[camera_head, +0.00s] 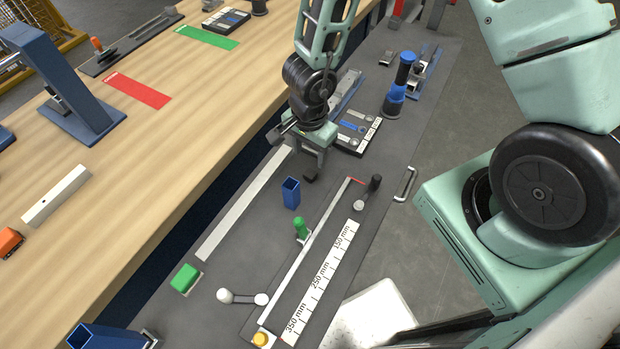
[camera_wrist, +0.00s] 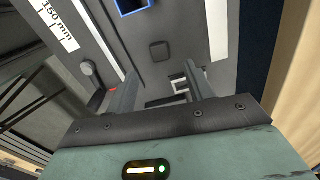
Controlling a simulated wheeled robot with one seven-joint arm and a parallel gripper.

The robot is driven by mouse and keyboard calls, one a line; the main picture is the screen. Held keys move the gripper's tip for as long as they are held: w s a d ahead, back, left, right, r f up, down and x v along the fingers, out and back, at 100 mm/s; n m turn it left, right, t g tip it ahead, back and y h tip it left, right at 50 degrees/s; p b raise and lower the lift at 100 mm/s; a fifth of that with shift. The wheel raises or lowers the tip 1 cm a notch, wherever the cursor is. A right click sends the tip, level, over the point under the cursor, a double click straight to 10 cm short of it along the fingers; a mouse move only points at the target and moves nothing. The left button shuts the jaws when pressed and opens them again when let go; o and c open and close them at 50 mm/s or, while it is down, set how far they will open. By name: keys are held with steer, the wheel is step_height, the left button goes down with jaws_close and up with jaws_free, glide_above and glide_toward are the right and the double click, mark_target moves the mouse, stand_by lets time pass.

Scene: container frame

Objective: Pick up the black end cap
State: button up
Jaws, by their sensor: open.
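The black end cap (camera_head: 310,177) is a small dark rounded square on the grey work surface, close to my gripper (camera_head: 316,160) in the head view. In the wrist view the end cap (camera_wrist: 160,51) lies flat, beyond my gripper's fingertips (camera_wrist: 159,82) and roughly in line with the gap between them. My gripper is open, with nothing between its fingers. It is above the surface, and its exact height over the cap is hard to tell.
An upright blue square tube (camera_head: 291,193) stands close to the cap. A white strip (camera_head: 245,205) lies to the left. A green-handled slider (camera_head: 301,228) and a millimetre scale (camera_head: 321,283) are nearer. Blue cylinders (camera_head: 398,85) stand behind, to the right.

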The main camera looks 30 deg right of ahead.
mark_target(311, 173)
step_height(311, 173, down, 8)
steer(key=b, duration=0.4)
steer(key=shift+d+r, duration=0.1)
steer(key=c, duration=1)
